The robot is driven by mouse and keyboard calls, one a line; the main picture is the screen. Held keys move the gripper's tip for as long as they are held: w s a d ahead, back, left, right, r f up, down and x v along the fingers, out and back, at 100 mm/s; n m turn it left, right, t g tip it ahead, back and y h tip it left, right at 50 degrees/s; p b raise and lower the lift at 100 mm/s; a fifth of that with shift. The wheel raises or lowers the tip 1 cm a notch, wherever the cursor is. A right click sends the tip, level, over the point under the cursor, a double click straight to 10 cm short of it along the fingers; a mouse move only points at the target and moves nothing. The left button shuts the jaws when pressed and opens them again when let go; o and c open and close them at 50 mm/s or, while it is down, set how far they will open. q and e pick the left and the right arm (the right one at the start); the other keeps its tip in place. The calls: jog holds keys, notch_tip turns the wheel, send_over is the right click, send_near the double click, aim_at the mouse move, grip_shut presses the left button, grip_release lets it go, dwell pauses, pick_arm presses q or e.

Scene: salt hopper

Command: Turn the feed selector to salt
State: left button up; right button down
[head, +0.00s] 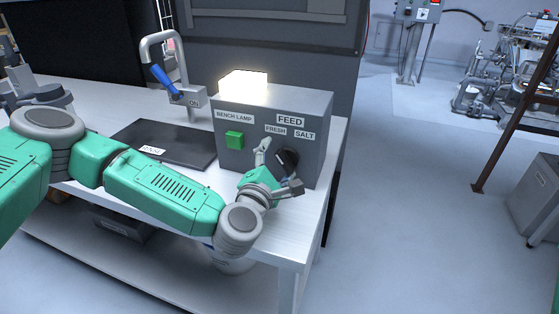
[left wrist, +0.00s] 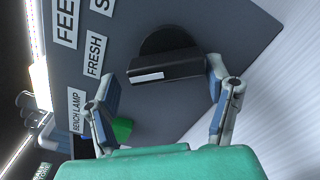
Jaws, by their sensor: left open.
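The feed selector is a black knob (head: 289,157) on the right of the grey box's front, below the FRESH label (head: 275,131) and SALT label (head: 305,134). In the left wrist view the black knob (left wrist: 178,69) shows a raised bar with a white mark at one end. The mark appears to point up toward the FRESH side. My left gripper (head: 281,166) is open at the knob. In the left wrist view its fingers (left wrist: 163,72) stand on either side of the bar's ends; the right finger is very close to it, and contact is unclear. My right gripper is not in view.
The grey control box (head: 322,112) carries a green button (head: 234,140) and a lit lamp (head: 243,85). Left of it are a dark plate (head: 190,149) and a blue-handled lever (head: 161,76) by an ON label. The bench (head: 285,245) ends just right of the box; open floor lies beyond.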

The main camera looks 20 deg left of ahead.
pick_arm(q)
jog(key=shift+d, duration=0.1)
jog(key=c, duration=0.3)
jog(key=shift+d, duration=0.35)
jog(key=c, duration=0.7)
jog(key=shift+d+r, duration=0.2)
jog(key=shift+d, duration=0.25)
jog(key=shift+c, duration=0.8)
jog(key=shift+s+d+r, duration=0.1)
jog(key=shift+d, duration=0.45)
jog(key=shift+a+f, duration=0.2)
jog(key=shift+a, duration=0.15)
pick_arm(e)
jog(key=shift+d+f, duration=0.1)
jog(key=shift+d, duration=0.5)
